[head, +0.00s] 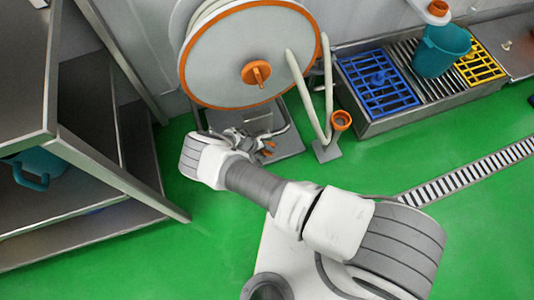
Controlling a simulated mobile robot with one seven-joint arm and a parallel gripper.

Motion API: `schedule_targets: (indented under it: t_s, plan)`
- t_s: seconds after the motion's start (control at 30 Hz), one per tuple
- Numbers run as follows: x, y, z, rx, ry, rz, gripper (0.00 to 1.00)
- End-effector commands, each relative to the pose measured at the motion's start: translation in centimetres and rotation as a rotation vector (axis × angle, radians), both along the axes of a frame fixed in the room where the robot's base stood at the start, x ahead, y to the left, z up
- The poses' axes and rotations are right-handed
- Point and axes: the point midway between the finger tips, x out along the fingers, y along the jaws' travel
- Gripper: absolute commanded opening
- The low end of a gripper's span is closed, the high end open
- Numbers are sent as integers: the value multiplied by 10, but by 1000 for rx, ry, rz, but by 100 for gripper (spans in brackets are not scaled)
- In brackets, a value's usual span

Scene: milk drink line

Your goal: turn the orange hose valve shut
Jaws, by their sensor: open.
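A small orange part (267,150), which looks like the hose valve, shows low beneath the hose reel, over a grey plate on the floor. My gripper (262,138) is right at it, with its fingers around or just beside the part. I cannot tell whether they touch it. My gripper is open, and it and my wrist hide much of the valve, so the angle of its handle cannot be read. The hose reel (225,60) is a large pale disc with an orange rim and an orange centre knob (256,72). It stands directly above my gripper.
A steel shelf rack (130,185) stands close on the left, holding a teal jug (38,165). A pale hose (300,85) and an orange-topped holder (341,119) are right of the reel. A steel trough (372,128) has blue and yellow grates. Green floor at front right is clear, crossed by a drain.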

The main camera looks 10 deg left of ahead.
Motion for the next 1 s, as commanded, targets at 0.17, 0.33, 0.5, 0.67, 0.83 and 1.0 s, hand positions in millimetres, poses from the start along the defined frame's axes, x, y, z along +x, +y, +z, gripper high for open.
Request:
schedule_targets:
  t_s: [0.17, 0.33, 0.5, 0.67, 0.83, 1.0]
  plan:
    - [1, -2, -5, 0, -1, 0, 46]
    - [1, -2, -4, 0, 0, 0, 46]
    - [1, -2, -4, 0, 0, 0, 19]
    - [1, -2, -4, 0, 0, 0, 0]
    - [1, -2, -4, 0, 0, 1, 0]
    - [2, -2, -3, 6, 4, -1, 0]
